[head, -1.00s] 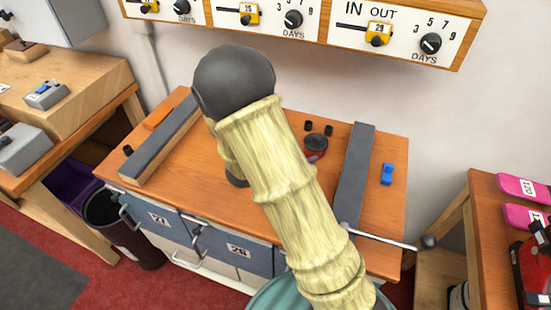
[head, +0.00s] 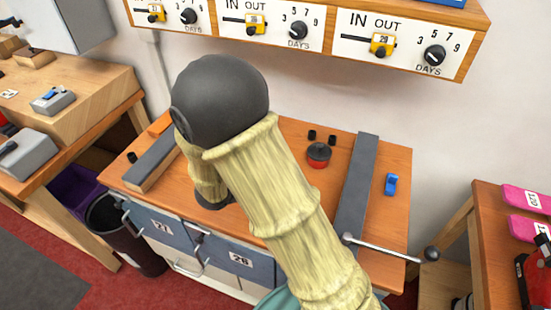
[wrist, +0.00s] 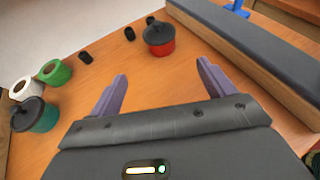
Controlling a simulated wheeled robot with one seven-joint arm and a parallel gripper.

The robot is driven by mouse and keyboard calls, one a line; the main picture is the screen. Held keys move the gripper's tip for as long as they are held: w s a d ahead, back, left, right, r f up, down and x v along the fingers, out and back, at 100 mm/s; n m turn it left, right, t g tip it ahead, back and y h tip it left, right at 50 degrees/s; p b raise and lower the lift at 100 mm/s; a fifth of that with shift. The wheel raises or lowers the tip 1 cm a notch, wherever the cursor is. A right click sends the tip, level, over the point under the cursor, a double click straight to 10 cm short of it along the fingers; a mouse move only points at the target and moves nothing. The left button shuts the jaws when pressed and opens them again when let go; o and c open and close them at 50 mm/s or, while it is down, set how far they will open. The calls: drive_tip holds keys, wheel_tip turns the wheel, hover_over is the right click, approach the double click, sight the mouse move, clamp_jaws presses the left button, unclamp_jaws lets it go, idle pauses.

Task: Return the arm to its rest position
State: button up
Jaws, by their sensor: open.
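My gripper (wrist: 161,92) shows in the wrist view with its two purple fingers spread apart and nothing between them. It is above the wooden bench top (wrist: 150,120). In the head view my arm, in a pale yellow sleeve with a dark rounded joint, covers the middle of the bench (head: 295,215), and the gripper's fingers are hidden behind it. A red pot with a dark lid (wrist: 159,38) stands on the bench beyond the fingertips. It also shows in the head view (head: 318,155), right of my arm.
A dark-topped rail (head: 357,185) and a blue item (head: 391,184) lie at the right of the bench; a metal lever (head: 390,248) juts from its front. A teal pot (wrist: 36,115) and green roll (wrist: 55,72) stand at the wrist view's left. Dial panels (head: 400,45) hang above.

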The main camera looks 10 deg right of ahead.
drive_tip(key=s+d+r+m+g+y+p, duration=0.1)
drive_tip(key=s+d+m+g+y+p, duration=0.1)
drive_tip(key=s+m+g+y, duration=0.3)
drive_tip(key=s+d+r+m+g+y+p, duration=0.1)
drive_tip(key=s+d+r+m+g+p, duration=0.15)
drive_tip(key=s+m, duration=0.4)
wheel_tip(320, 180, up, 6)
drive_tip(key=a+m+t+y+p, duration=0.2)
drive_tip(key=m+t+y+p, duration=0.1)
drive_tip(key=m, duration=1)
drive_tip(key=y+p, duration=0.1)
drive_tip(key=y, duration=0.1)
drive_tip(key=shift+y, duration=0.3)
drive_tip(key=shift+s, duration=0.1)
